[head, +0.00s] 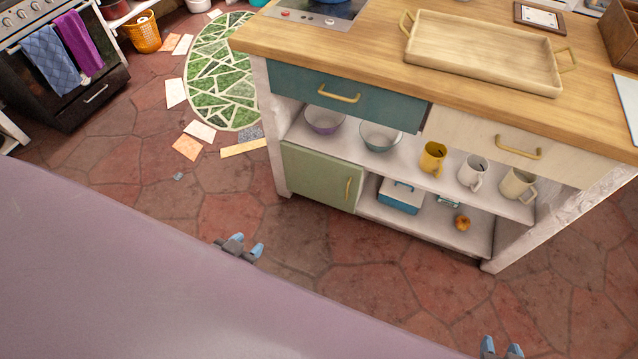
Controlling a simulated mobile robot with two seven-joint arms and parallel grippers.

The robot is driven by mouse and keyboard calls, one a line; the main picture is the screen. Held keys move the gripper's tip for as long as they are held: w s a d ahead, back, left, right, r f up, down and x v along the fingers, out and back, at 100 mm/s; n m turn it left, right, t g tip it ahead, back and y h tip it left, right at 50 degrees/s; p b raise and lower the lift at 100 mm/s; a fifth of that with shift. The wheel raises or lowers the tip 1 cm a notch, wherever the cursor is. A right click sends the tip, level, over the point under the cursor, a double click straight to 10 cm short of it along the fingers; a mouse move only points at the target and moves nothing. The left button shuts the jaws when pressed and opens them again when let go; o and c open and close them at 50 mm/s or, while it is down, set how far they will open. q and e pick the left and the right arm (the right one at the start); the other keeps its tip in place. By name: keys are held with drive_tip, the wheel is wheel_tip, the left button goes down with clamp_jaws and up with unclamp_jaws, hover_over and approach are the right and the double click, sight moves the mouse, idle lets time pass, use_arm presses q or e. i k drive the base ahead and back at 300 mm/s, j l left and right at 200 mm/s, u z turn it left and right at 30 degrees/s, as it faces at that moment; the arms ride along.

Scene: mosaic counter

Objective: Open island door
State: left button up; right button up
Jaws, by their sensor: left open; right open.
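The island door (315,175) is a pale green panel at the lower left of the kitchen island, with a brass vertical handle (348,188) near its right edge. The door looks shut. My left gripper (246,244) shows past the edge of my purple body, low and left of the door, apart from it. It is open and empty. My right gripper (502,348) shows only its fingertips at the bottom edge, in front of the island and well away from the door. It is open, and nothing shows between its fingers.
The island (330,40) has a wooden top with a tray (480,55), a teal drawer (340,97) and a white drawer (510,142). Its open shelves hold bowls, mugs and a blue and white box (400,196). The tiled floor before the door is clear. An oven (70,95) stands far left.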

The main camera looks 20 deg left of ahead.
sight(328, 181)
drive_tip(key=i+j+u, duration=0.1)
drive_tip(key=j+u, duration=0.25)
drive_tip(key=i+j+u, duration=0.1)
drive_tip(key=j+u, duration=0.25)
drive_tip(key=i+j+u, duration=0.15)
drive_tip(key=u, duration=0.2)
